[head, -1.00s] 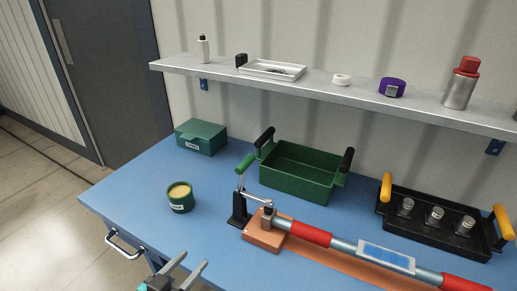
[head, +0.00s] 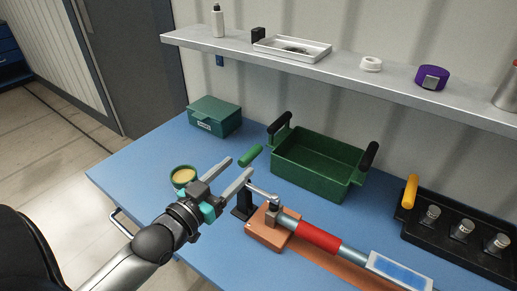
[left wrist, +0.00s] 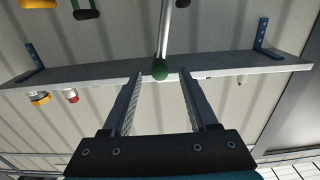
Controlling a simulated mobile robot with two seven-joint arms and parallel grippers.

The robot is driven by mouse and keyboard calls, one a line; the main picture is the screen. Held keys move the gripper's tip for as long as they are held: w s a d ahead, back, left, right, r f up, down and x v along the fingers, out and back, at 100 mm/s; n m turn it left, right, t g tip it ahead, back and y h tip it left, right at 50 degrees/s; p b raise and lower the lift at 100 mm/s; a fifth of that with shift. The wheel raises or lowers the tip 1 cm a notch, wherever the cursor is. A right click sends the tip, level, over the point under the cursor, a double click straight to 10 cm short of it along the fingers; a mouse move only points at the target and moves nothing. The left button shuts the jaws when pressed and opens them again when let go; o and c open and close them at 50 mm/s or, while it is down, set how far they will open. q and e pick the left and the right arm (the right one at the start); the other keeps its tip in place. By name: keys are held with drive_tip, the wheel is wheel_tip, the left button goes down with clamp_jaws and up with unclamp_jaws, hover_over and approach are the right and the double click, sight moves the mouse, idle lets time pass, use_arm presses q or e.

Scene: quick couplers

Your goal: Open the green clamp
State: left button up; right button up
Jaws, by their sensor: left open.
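The clamp has a green handle (head: 250,155), a black base (head: 242,203) and a silver arm reaching to the pipe end on an orange block (head: 267,232). The handle stands raised at the left end of the pipe. My left gripper (head: 240,168) is open, its fingers pointing at the handle. In the left wrist view the green handle tip (left wrist: 160,70) shows between the two open fingertips (left wrist: 160,78), with its metal rod beyond it. I cannot tell whether a finger touches it. Part of the clamp is hidden behind a finger. My right gripper is not in view.
A green tray (head: 310,180) with black handles stands behind the clamp. A green box (head: 214,115) and a yellow-filled cup (head: 183,175) are at left. A black tray (head: 480,255) with metal fittings is at right. A shelf (head: 340,77) runs above.

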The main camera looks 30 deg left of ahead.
sight(258, 148)
use_arm(q)
drive_tip(key=shift+w+d+b, duration=0.2)
drive_tip(key=shift+w+b, duration=0.15)
drive_tip(key=shift+w, duration=2.05)
drive_tip(key=shift+w+d+b, duration=0.2)
drive_tip(key=shift+w+b, duration=0.15)
drive_tip(key=shift+w, duration=2)
clamp_jaws()
